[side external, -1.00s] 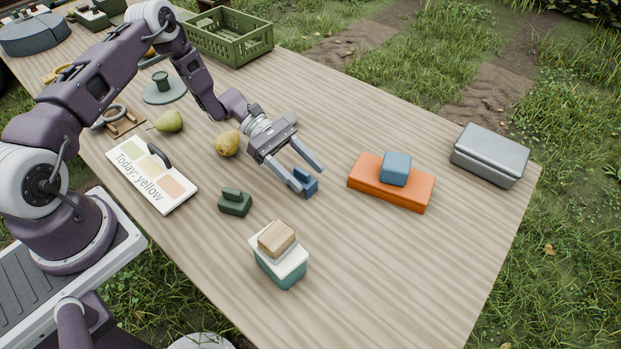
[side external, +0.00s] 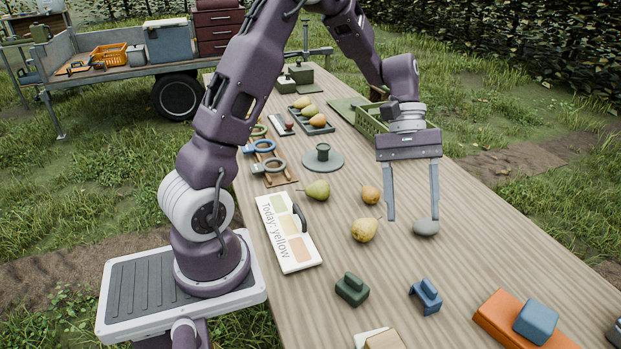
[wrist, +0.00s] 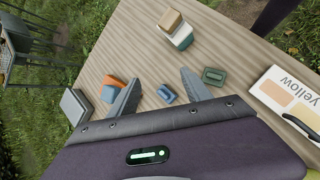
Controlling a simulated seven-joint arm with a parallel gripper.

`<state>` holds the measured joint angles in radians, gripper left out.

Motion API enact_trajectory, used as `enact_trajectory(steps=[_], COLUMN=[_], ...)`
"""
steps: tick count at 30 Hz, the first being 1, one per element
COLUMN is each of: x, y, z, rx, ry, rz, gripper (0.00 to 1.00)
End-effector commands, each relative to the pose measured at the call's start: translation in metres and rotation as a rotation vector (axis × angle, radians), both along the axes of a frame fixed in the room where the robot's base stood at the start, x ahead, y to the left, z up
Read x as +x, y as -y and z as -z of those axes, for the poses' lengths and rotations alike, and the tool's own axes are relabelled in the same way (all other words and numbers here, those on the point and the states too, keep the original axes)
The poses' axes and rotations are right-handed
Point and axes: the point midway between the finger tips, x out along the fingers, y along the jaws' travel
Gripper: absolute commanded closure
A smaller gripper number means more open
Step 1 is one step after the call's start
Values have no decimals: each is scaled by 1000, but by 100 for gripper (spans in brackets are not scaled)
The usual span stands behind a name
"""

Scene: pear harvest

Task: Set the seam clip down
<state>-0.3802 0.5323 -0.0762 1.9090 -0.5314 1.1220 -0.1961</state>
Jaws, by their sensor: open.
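The seam clip, which I take to be the small blue stepped block (side external: 426,297), stands on the wooden table, free of my gripper. It also shows in the wrist view (wrist: 167,95), between the fingers in the picture but beyond them. My gripper (side external: 413,218) is open and empty, fingers pointing down above the table, farther back than the blue clip. A similar dark green clip (side external: 352,290) stands to its left; it shows in the wrist view (wrist: 213,77) as well.
Pears (side external: 365,230) lie to the left. An orange case (side external: 497,312) with a blue block (side external: 536,321) sits at front right. A sign (side external: 290,247) reads "Today: yellow". Bare table surrounds the clip.

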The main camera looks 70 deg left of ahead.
Motion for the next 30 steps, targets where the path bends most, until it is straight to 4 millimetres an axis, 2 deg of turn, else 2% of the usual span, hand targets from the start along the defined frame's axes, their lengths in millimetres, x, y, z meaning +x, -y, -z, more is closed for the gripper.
enact_trajectory(steps=[1, 3, 6, 9, 12, 15, 18, 30], x=[-20, -54, -104, -149, -179, -195, -200, -200], y=[7, 14, 17, 14, 7, 2, 0, 0], z=[-28, -58, -89, -104, -108, -108, -107, -107], rx=[83, 203, 369, 512, 615, 676, 697, 698], ry=[94, 227, 422, 604, 743, 823, 853, 852], rz=[88, 215, 383, 524, 619, 670, 690, 688], gripper=[43, 43, 43, 43, 43, 43, 43, 43])
